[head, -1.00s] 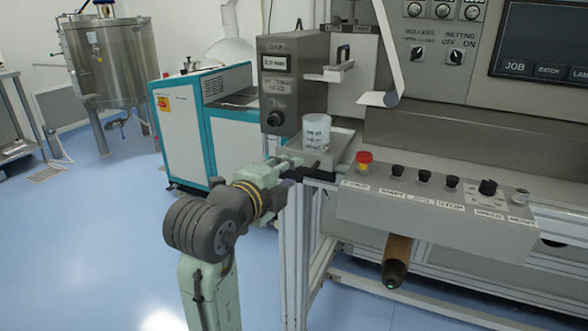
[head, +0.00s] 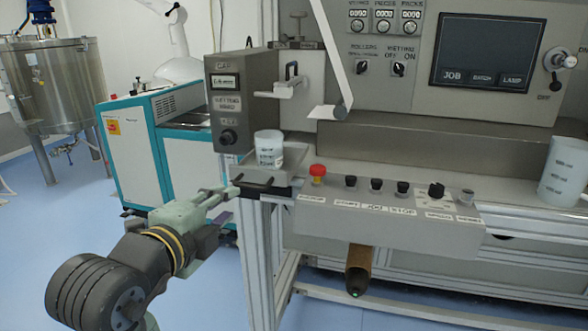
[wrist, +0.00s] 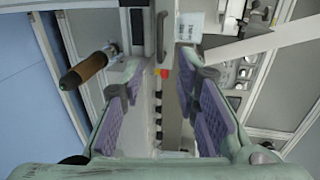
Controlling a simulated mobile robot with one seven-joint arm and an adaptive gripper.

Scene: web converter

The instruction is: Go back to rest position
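My gripper (head: 222,196) is in the lower left of the head view, reaching toward the left end of the machine. Its tips look close to the black handle (head: 264,188) at the front of the small grey tray; I cannot tell the exact gap. In the wrist view my gripper (wrist: 160,82) has its two purple-padded fingers wide apart with nothing between them. A white cup (head: 269,150) with printed marks stands upright on the tray.
The control panel (head: 390,222) with a red button (head: 317,172) juts out right of my gripper. A brown roller handle (head: 358,270) hangs below it. A teal and white cabinet (head: 135,150) stands behind my arm. Blue floor (head: 40,240) at the left is clear.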

